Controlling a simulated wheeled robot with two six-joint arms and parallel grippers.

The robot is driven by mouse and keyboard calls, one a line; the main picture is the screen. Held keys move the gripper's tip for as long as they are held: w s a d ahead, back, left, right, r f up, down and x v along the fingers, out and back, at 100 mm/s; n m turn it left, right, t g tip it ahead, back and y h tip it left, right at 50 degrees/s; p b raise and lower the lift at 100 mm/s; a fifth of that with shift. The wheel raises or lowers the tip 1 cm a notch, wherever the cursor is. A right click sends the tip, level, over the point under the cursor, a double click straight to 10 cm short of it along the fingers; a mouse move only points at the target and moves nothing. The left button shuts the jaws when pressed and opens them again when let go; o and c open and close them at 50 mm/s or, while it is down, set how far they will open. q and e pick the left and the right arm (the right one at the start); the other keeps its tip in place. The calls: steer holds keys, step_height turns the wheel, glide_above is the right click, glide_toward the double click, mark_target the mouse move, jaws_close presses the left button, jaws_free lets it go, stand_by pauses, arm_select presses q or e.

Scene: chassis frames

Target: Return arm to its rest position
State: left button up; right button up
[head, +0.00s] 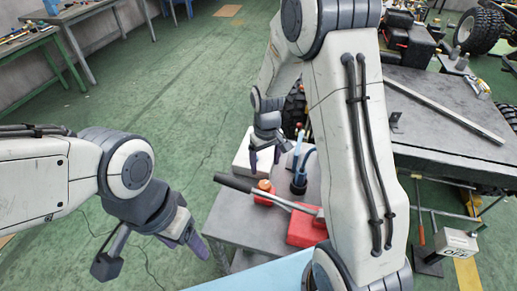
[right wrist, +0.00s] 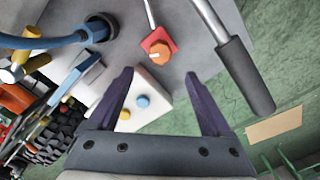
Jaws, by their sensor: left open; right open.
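My right gripper (head: 266,157) hangs over the small grey table in the head view, its arm coming down from the upper right. In the right wrist view its two purple fingers (right wrist: 161,88) stand wide apart with nothing between them. Beyond them is a white box (right wrist: 152,79) with a yellow and a blue button; the gripper appears above it and apart from it. My left gripper (head: 192,240) is at the lower left of the head view, beside the small table over the green floor. It is open and appears empty; its fingers partly overlap.
The small table (head: 238,222) carries a red tool (head: 304,228) with a long black handle (head: 232,182), an orange knob (right wrist: 160,51) and a dark holder with a blue hose (right wrist: 40,41). A larger metal table (head: 440,130) stands right. Green floor (head: 150,110) is clear at left.

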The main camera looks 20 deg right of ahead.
steer(key=s+a+r+n, duration=0.1)
steer(key=s+a+r, duration=0.3)
steer(key=s, duration=0.4)
steer(key=s+a+r+n, duration=0.2)
steer(key=s+a+r, duration=0.3)
steer(key=s, duration=0.3)
steer(key=s+a+r+n+y, duration=0.1)
steer(key=s+a+r, duration=0.3)
steer(key=s, duration=0.4)
steer(key=shift+a+r+n, duration=0.3)
steer(key=shift+a+n, duration=0.15)
steer(key=shift+n, duration=0.05)
stand_by(4.7)
